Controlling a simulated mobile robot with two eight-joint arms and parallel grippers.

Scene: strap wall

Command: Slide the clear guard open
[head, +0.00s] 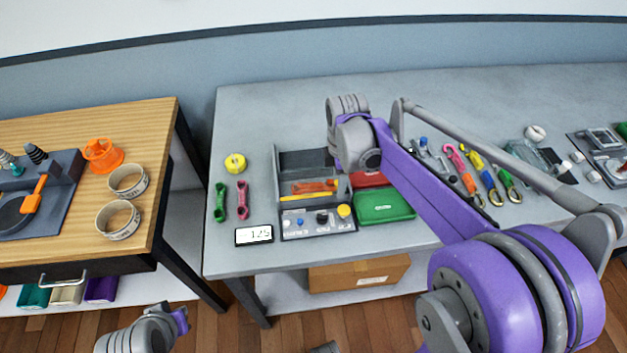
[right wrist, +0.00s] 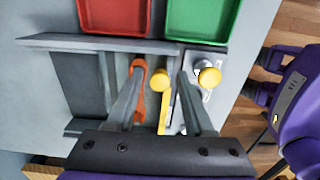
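The device with the guard (head: 305,158) stands on the grey bench as a dark grey open-topped housing. An orange handle (head: 312,187) lies inside it; it also shows in the right wrist view (right wrist: 137,66). A yellow strip (right wrist: 163,118) with a round yellow knob (right wrist: 159,79) runs beside the handle. The clear guard's pane is too transparent to make out. My right gripper (right wrist: 161,72) is open above the housing, with the orange handle and yellow knob showing between its fingers; contact cannot be told. My left gripper (head: 181,320) is low at the bottom left, fingers unclear.
A control panel (head: 318,222) with a yellow button fronts the housing. A green tray (head: 384,206) and red tray (head: 367,180) sit right of it. A wooden table (head: 160,130) stands further left.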

